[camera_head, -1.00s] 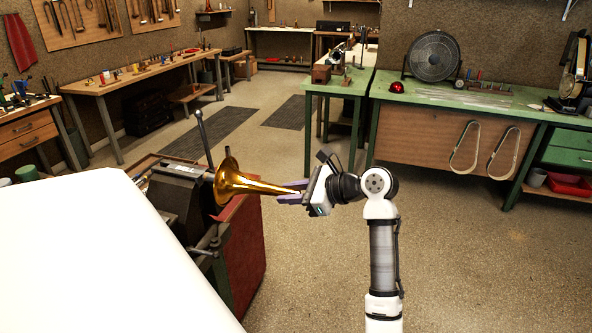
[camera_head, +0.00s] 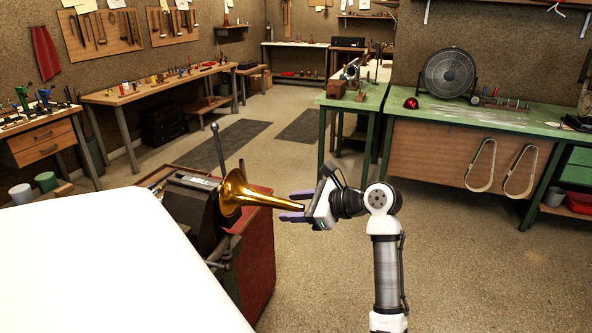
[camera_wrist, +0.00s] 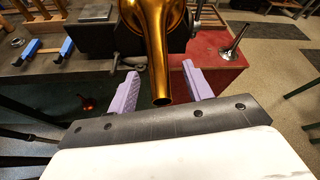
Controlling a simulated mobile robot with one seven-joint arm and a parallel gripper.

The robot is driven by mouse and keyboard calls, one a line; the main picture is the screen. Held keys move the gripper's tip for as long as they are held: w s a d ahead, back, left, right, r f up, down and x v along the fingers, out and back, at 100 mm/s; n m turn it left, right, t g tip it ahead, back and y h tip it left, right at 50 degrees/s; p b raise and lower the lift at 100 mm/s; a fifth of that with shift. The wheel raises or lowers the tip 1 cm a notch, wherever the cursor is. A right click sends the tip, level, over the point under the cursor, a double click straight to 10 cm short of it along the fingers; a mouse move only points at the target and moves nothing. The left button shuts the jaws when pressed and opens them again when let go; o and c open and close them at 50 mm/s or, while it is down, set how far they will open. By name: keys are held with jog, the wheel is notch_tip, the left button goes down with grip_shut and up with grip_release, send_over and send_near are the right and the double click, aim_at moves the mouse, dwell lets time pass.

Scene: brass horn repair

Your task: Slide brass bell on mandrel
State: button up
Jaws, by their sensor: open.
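The brass bell (camera_head: 236,193) lies roughly level at the dark vise (camera_head: 190,212), its flare toward the vise and its narrow tail toward my gripper. My gripper (camera_head: 287,205) is open, with its purple fingers on either side of the tail. In the wrist view, the bell's open tail end (camera_wrist: 162,98) sits between the fingers, with a gap on both sides of it. The bell stays up at the vise without the fingers touching it. I cannot make out the mandrel; whatever is inside or behind the flare is hidden.
A red cabinet (camera_head: 258,262) stands under the vise. An upright lever (camera_head: 218,150) rises behind the bell. A white surface (camera_head: 100,265) fills the lower left. A green bench (camera_head: 470,118) with a fan stands at the right. The floor right of the cabinet is clear.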

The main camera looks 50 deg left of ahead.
jog(key=shift+d, duration=0.1)
jog(key=b+v, duration=0.3)
jog(key=v, duration=1)
jog(key=shift+d+b, duration=0.3)
jog(key=shift+b, duration=0.05)
jog(key=shift+w+r, duration=0.1)
jog(key=shift+w, duration=0.05)
